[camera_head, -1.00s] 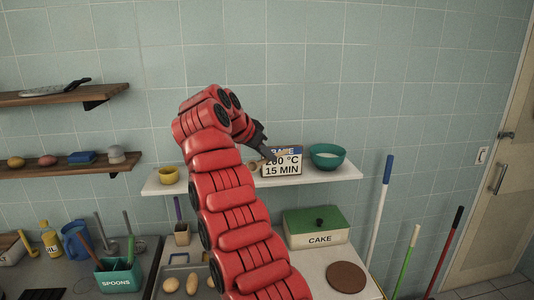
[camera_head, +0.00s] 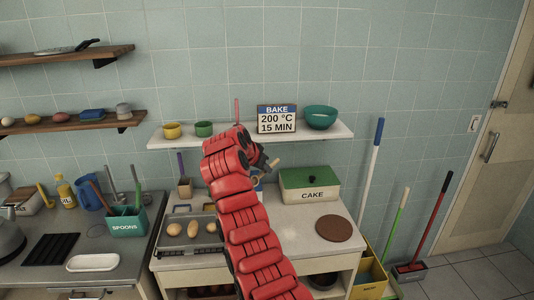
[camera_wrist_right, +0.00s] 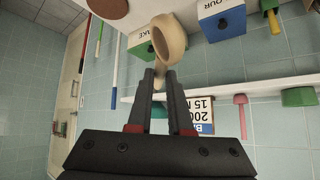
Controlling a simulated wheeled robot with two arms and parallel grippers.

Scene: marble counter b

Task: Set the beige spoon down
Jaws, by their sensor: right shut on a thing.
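The beige spoon (camera_wrist_right: 168,38) is held between the fingertips of my right gripper (camera_wrist_right: 160,78) in the right wrist view, its rounded bowl sticking out past them. In the head view the right gripper (camera_head: 268,163) is in the air just below the wall shelf, above the counter. The spoon (camera_head: 278,182) shows there as a small beige piece under the fingers, clear of the counter as far as I can tell. A teal holder marked SPOONS (camera_head: 127,226) stands on the left counter with several utensils. My left gripper is out of view.
The white shelf (camera_head: 338,131) carries a BAKE sign (camera_head: 277,119), a teal bowl (camera_head: 320,118) and small cups. On the counter are a green CAKE box (camera_head: 310,186), a round brown mat (camera_head: 334,228) and a tray (camera_head: 208,241). A blue box (camera_wrist_right: 220,22) shows near the spoon.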

